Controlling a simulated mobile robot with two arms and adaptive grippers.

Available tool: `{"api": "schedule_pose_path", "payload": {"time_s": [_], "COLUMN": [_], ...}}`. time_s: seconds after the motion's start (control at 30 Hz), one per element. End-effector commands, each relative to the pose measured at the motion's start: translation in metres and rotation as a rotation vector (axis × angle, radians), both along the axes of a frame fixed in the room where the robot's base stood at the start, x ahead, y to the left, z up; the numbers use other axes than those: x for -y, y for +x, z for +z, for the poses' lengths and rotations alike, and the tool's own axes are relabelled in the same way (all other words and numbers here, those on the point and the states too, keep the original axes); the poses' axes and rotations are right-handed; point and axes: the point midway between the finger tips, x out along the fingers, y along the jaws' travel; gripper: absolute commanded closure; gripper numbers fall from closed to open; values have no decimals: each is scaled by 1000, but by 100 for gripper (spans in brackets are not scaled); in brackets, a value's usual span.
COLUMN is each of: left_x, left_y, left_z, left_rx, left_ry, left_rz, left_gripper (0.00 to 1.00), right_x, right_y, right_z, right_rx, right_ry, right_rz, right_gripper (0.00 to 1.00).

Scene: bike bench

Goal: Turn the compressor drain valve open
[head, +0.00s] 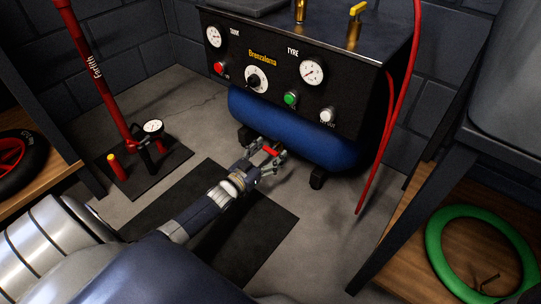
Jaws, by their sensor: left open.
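The compressor (290,123) has a black panel with gauges and knobs above a blue tank. A red lever (271,151), which looks like the drain valve's handle, shows low at the front of the tank, between the fingers of my left gripper (273,154). The left gripper is open with its fingers around the lever. I cannot tell whether they touch it. The valve body is hidden behind the gripper. My right gripper is not in view.
A red floor pump (105,85) stands on a dark base at left. A red hose (388,120) hangs at the compressor's right side. A wooden shelf at right holds a green tyre (437,245). A black mat (262,228) lies on the floor.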

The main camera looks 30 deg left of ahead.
Motion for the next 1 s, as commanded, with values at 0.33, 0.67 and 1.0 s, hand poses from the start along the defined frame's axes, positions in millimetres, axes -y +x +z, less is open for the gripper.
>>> {"api": "schedule_pose_path", "payload": {"time_s": [0.33,0.67,1.0], "left_x": [0,0,0], "left_y": [7,7,7], "left_z": [0,0,1], "left_rx": [-2,-2,-4], "left_ry": [1,1,-45], "left_rz": [0,0,0], "left_gripper": [28,73,73], "right_x": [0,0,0], "right_y": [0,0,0], "right_z": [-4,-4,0], "right_rx": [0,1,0], "right_ry": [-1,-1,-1], "right_rz": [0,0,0], "right_gripper": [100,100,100]}}
